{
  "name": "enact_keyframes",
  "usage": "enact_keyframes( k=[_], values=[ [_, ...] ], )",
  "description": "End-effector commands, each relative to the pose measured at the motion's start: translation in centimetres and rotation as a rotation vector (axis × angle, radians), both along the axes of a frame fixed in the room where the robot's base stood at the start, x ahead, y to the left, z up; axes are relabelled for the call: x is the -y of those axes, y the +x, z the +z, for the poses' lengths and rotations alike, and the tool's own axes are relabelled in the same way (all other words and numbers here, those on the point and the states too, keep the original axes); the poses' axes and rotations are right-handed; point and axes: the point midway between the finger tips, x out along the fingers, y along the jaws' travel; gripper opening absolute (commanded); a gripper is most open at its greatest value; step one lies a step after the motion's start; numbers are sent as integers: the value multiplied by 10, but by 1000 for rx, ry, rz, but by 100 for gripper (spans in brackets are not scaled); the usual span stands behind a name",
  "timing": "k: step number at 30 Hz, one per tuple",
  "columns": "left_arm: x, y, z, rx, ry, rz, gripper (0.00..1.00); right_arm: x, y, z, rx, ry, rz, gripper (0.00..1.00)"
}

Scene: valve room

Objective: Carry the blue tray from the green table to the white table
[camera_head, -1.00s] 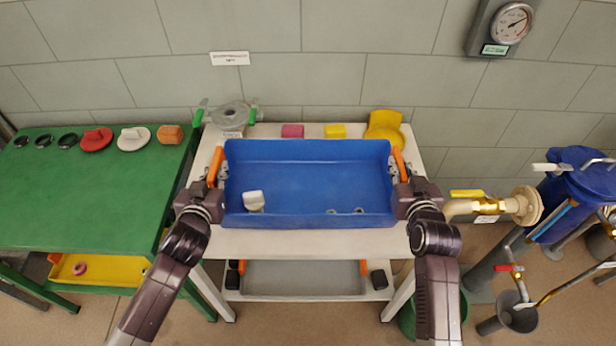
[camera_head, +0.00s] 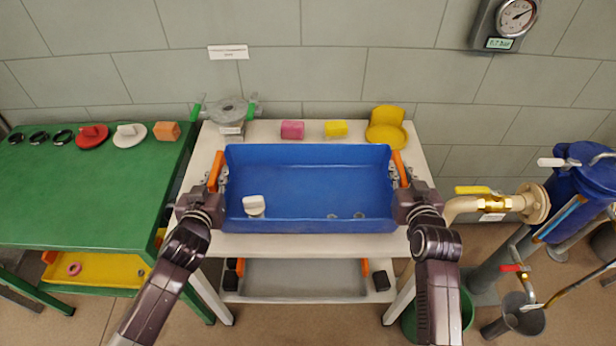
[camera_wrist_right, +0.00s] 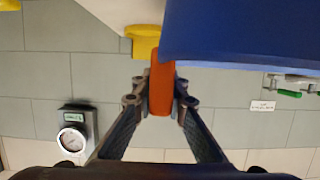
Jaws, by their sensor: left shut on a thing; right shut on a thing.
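The blue tray (camera_head: 310,180) is level over the middle of the white table (camera_head: 300,246); I cannot tell whether it touches the top. My left gripper (camera_head: 219,182) is shut on the tray's left orange handle (camera_head: 215,169). My right gripper (camera_head: 398,180) is shut on the right orange handle (camera_head: 400,164). In the right wrist view, that handle (camera_wrist_right: 161,80) stands between the fingers of my right gripper (camera_wrist_right: 161,104), beside the blue tray (camera_wrist_right: 240,35). A white knob-like piece (camera_head: 254,206) and small rings (camera_head: 345,216) lie in the tray. The green table (camera_head: 80,205) is at the left.
A grey valve part (camera_head: 230,112), a pink block (camera_head: 292,130), a yellow block (camera_head: 336,128) and a yellow part (camera_head: 386,130) line the white table's back. Pipes with a yellow-handled valve (camera_head: 490,202) stand at the right. The white table's front strip is clear.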

Motion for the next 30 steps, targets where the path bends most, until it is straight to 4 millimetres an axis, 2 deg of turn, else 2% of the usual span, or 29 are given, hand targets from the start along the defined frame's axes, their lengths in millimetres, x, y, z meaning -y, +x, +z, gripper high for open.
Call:
enact_keyframes(
  k=[6,7,11,12,23,26,30],
  values=[
    [-1,1,-12,4,1,1,0,1,1,-11,6,-2,-2,0],
    [-1,0,-12,0,2,2,15,1,0,-12,1,-2,-2,15],
    [-1,0,-11,0,2,2,29,1,0,-11,0,-2,-2,29],
    [-1,0,-11,0,1,2,30,1,0,-11,0,-1,-1,30],
    [0,-7,-9,-1,-1,0,30,0,0,-11,0,0,0,30],
    [0,-19,-6,-1,-1,-1,30,0,0,-11,0,0,0,30],
    [0,-47,2,-3,-2,1,30,0,0,-11,0,0,0,30]
  ],
)
